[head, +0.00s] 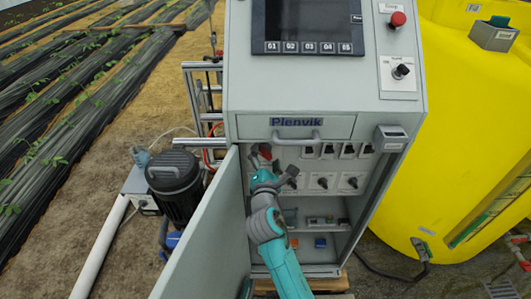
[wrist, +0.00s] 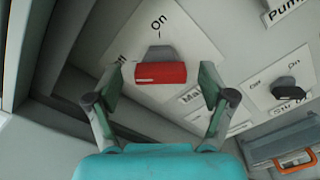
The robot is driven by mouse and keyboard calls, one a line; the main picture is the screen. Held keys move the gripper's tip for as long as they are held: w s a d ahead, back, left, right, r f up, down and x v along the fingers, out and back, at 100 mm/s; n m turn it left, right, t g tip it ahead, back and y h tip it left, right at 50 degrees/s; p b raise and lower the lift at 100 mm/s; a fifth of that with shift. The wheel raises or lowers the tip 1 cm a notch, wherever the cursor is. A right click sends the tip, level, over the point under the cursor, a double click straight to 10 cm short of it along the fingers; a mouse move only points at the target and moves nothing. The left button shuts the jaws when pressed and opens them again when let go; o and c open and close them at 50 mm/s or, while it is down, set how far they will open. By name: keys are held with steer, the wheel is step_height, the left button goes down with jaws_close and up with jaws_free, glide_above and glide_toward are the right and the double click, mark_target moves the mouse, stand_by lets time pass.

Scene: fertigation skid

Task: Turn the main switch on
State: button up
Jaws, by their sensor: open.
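The main switch (wrist: 160,73) has a red handle on a grey body. It sits on a pale plate with "On" printed above it and a partly hidden label at its lower right. In the head view the red handle (head: 265,152) shows at the upper left inside the open cabinet. My gripper (wrist: 162,86) is open, with one finger on each side of the red handle and a visible gap at both sides. In the head view my gripper (head: 268,172) reaches up to the panel and hides part of it.
The cabinet door (head: 205,240) stands open just left of my arm. Several smaller black switches (head: 323,182) sit right of the main switch. A drawer handle (head: 297,139) juts out above. A yellow tank (head: 460,130) stands at right, a black motor (head: 174,180) at left.

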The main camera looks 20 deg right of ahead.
steer(key=shift+x, duration=1.05)
steer(key=c, duration=1.2)
steer(key=shift+o, duration=0.2)
